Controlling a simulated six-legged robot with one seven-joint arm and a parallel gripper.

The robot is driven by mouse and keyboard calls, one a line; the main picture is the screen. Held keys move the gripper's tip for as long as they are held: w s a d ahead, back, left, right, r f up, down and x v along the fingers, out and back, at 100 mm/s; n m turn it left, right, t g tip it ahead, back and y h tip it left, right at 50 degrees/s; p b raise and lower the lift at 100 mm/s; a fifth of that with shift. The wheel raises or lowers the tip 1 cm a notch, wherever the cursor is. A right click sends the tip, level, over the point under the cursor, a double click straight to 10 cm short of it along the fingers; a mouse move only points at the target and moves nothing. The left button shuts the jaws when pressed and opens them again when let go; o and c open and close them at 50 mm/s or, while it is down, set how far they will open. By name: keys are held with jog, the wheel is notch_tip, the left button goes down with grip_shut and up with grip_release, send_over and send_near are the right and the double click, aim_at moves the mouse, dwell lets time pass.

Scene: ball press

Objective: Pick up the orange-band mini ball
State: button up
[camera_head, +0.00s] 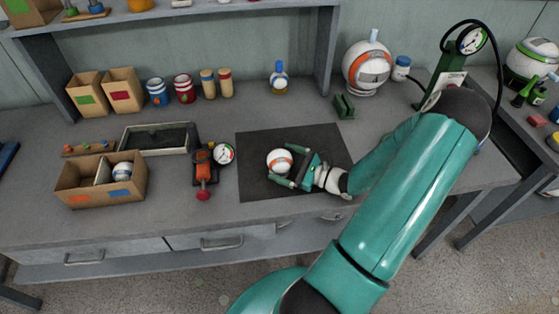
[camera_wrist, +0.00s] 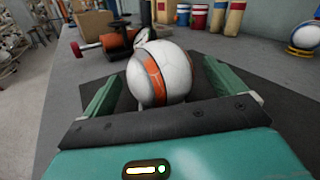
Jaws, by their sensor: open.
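The orange-band mini ball (camera_head: 279,161) is white with an orange band and rests on the dark mat (camera_head: 262,143) on the bench. My gripper (camera_head: 282,165) is open, low over the mat, with one finger on each side of the ball. In the wrist view the ball (camera_wrist: 160,73) sits between the two green fingers (camera_wrist: 160,95), with a gap showing at least on the right side. Whether the left finger touches it I cannot tell. The ball's underside is hidden.
Left of the mat are a pump with a gauge (camera_head: 205,165) and a cardboard box (camera_head: 75,187) holding a blue-band ball (camera_head: 122,170). A shallow tray (camera_head: 128,140) lies behind. Jars and a large orange-band ball (camera_head: 366,68) stand at the back. The mat around the ball is clear.

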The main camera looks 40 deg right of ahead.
jog(key=shift+x, duration=1.1)
jog(key=c, duration=1)
jog(key=shift+r, duration=0.15)
